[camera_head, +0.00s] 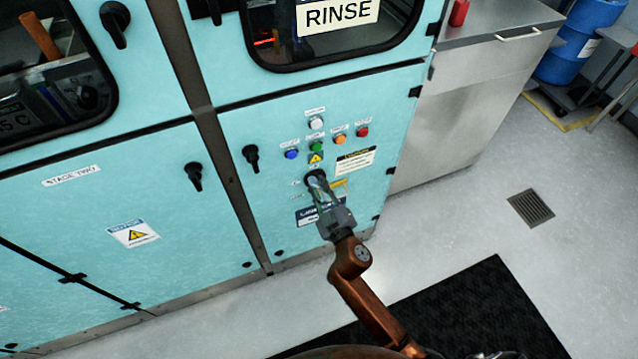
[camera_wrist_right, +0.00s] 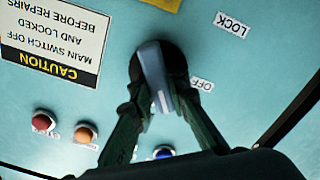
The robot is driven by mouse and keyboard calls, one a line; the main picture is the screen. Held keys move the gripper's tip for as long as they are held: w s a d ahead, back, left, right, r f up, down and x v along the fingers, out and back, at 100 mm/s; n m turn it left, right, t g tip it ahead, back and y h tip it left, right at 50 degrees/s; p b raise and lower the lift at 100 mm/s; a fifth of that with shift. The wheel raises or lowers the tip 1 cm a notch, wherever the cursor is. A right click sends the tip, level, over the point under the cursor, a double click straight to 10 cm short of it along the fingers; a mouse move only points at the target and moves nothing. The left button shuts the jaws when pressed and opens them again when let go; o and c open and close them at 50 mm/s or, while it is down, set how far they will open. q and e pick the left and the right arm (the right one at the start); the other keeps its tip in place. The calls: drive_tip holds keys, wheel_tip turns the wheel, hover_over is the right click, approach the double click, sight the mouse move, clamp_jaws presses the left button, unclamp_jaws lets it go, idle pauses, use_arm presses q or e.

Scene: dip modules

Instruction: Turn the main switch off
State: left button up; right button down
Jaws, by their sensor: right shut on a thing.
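The main switch is a round black knob (camera_head: 316,175) with a grey handle, low on the turquoise cabinet panel below the coloured buttons. In the right wrist view the grey handle (camera_wrist_right: 155,75) stands nearly upright in the picture, slightly tilted. The OFF label (camera_wrist_right: 203,84) is just right of the knob and the LOCK label (camera_wrist_right: 232,24) is at upper right. The handle's lower end lies between the fingers, and I cannot tell which position it marks. My right gripper (camera_head: 320,188) is shut on the handle, also in the wrist view (camera_wrist_right: 155,105). My left gripper is not in view.
Several coloured buttons, such as the blue button (camera_head: 292,154) and red button (camera_head: 362,131), sit above the switch. Another black knob (camera_head: 251,158) is to the left. A black mat (camera_head: 470,310) lies on the floor.

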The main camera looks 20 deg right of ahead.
drive_tip(key=n, duration=0.2)
drive_tip(key=n+p, duration=0.1)
drive_tip(key=n, duration=0.1)
drive_tip(key=shift+a+n, duration=0.2)
drive_tip(key=shift+n, duration=0.1)
drive_tip(key=n, duration=0.3)
drive_tip(key=shift+f+p, duration=0.2)
drive_tip(key=shift+p, duration=0.15)
drive_tip(key=shift+f+n, duration=0.1)
drive_tip(key=shift+n, duration=1.4)
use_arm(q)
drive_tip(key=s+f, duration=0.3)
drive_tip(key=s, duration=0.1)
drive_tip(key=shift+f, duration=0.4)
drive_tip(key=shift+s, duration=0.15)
use_arm(e)
drive_tip(key=c, duration=1.8)
unclamp_jaws()
drive_tip(key=shift+c, duration=0.2)
